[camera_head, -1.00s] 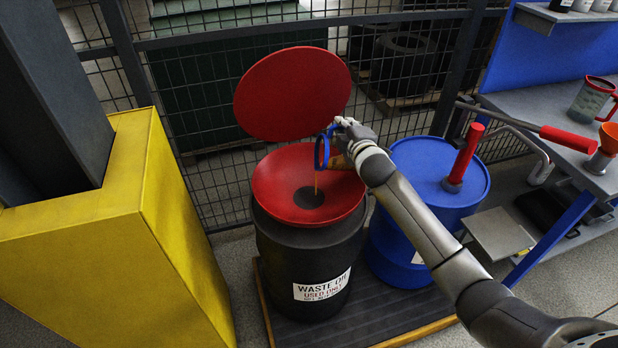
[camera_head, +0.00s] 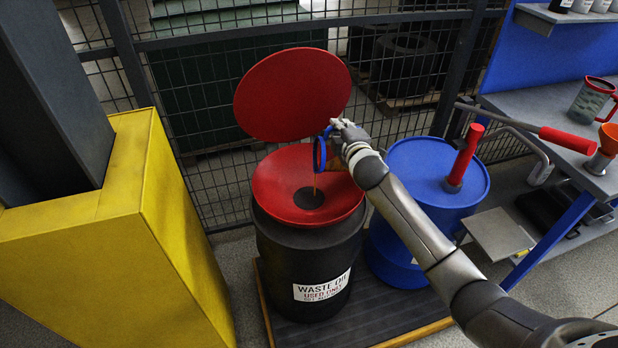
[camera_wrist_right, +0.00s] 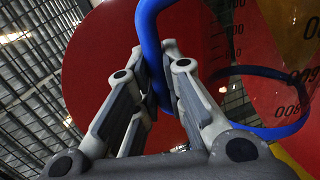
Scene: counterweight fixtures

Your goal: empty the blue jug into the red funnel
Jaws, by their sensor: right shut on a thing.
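The red funnel (camera_head: 268,190) sits on top of a black drum (camera_head: 300,250) labelled as waste oil, with its round red lid (camera_head: 293,94) standing open behind it. My right gripper (camera_head: 345,130) is shut on the blue jug (camera_head: 321,152), which is tipped over the funnel's right side. A thin brown stream runs from the jug down to the dark centre of the funnel. In the right wrist view the gripper (camera_wrist_right: 158,70) closes on the jug's blue handle (camera_wrist_right: 150,25), and the jug's scale marks and blue rim (camera_wrist_right: 265,72) show. My left gripper is not in view.
A blue drum (camera_head: 415,160) with a red-handled pump stands right of the black drum. A yellow block (camera_head: 90,220) stands at left, and wire mesh fencing (camera_head: 215,180) behind. At right a bench (camera_head: 560,125) holds a red-handled jug (camera_head: 592,100) and an orange funnel (camera_head: 606,140).

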